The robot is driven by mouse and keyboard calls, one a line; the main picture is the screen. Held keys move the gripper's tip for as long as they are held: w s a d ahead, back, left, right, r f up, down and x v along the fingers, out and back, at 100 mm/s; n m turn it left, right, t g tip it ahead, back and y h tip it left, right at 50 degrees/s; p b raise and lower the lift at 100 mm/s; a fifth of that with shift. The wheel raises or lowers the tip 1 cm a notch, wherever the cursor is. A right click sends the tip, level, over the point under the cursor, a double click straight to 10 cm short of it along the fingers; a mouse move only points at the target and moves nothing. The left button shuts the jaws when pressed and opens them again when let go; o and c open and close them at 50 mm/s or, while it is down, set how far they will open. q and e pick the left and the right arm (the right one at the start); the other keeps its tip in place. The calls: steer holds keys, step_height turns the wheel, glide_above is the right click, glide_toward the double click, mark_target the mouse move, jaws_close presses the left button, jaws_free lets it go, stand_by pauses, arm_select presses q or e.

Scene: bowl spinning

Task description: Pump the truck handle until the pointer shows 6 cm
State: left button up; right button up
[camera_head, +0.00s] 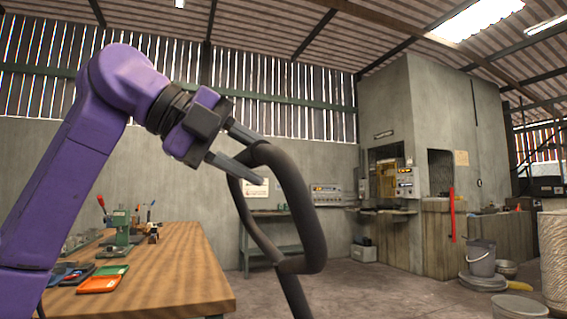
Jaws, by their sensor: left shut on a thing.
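The truck handle (308,228) is a dark loop of bent tube on a shaft that runs down out of the bottom of the picture. My left gripper (252,158), on a purple arm from the left, is shut on the upper left part of the handle's loop. One finger lies above the bar and the other lies in front of it. The truck's body, the pointer and its scale are out of view. My right gripper is not in view.
A wooden workbench (190,262) with small trays (101,284) and a green press (121,230) stands at left. A bucket (481,258) stands on the floor at right, and a concrete booth (395,110) is behind. The floor right of the handle is clear.

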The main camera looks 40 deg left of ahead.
arm_select(q)
steer(key=shift+s+a+f+b, duration=0.15)
steer(key=shift+s+a+f, duration=0.25)
steer(key=shift+s, duration=0.15)
steer(key=shift+s+a+f+b, duration=0.15)
steer(key=shift+s+a+f, duration=0.2)
steer(key=shift+s, duration=0.2)
steer(key=shift+s+a, duration=0.1)
steer(key=shift+s, duration=0.05)
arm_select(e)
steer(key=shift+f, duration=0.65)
arm_select(q)
steer(key=s+a+f+b, duration=0.3)
steer(key=s+a+f, duration=0.25)
steer(key=s, duration=0.35)
steer(key=w+d+r, duration=0.2)
steer(key=w, duration=0.1)
steer(key=w+d+r+p, duration=0.1)
steer(key=w, duration=0.2)
steer(key=w+d+r+p, duration=0.1)
steer(key=w+d+r, duration=0.1)
steer(key=w, duration=0.1)
steer(key=shift+w+d+r, duration=0.1)
steer(key=shift+d+r, duration=0.2)
steer(key=shift+r, duration=0.05)
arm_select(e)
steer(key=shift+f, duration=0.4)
